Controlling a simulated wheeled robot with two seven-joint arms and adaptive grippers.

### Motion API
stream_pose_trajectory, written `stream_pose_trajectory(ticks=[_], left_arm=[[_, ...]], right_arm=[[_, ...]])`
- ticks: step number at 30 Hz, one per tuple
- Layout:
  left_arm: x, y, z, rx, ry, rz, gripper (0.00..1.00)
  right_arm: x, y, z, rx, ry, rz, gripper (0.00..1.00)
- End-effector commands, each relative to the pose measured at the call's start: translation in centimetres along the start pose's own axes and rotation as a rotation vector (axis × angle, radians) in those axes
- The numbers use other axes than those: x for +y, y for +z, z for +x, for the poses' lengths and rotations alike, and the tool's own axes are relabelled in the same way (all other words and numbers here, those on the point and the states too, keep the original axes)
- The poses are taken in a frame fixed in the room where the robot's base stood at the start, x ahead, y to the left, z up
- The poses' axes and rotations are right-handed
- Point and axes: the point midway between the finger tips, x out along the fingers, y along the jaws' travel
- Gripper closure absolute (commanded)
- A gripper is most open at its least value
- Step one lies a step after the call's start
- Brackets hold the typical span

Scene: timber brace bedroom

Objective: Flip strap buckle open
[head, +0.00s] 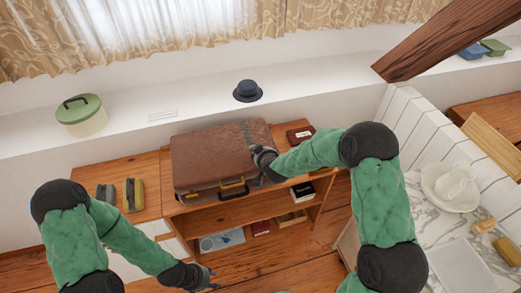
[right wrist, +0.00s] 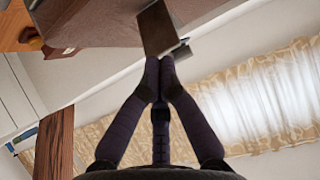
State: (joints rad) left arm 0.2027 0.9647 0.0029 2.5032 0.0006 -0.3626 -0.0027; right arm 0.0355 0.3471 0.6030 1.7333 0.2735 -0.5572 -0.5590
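A brown suitcase (head: 215,150) lies on the wooden shelf unit under the sill, with a handle (head: 233,189) and dark, brass-edged fittings on its front side. My right gripper (head: 263,165) is at the suitcase's front right. In the right wrist view, the right gripper's fingers (right wrist: 165,66) come together at the lower edge of a flat brownish plate, likely the strap buckle (right wrist: 157,28); I cannot tell whether they grip it or only touch it. The suitcase (right wrist: 95,22) fills the top there. My left gripper (head: 208,279) is low at the front, fingers apart, empty.
A dark hat (head: 248,91) and green lidded pot (head: 80,115) stand on the sill. A small brown box (head: 300,134) is right of the suitcase, and a yellow-and-dark brush-like object (head: 132,195) lies left. A slanted timber brace (head: 440,40) crosses the upper right.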

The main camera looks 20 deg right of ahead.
Motion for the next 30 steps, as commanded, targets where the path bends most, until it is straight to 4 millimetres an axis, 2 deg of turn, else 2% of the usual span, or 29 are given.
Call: stream_pose_trajectory(ticks=[14, 26, 30], left_arm=[[0.4, 0.0, -1.2, 0.002, 0.000, 0.000, 0.60], [0.4, 0.0, -1.2, 0.001, 0.000, 0.000, 0.60], [0.6, 0.0, -1.8, 0.001, 0.000, 0.000, 0.60]], right_arm=[[0.0, -1.5, -0.9, 0.005, 0.001, -0.001, 1.00], [0.1, -1.6, -1.0, 0.005, 0.001, 0.000, 1.00], [0.4, -2.5, -1.4, 0.007, 0.001, -0.001, 1.00]])
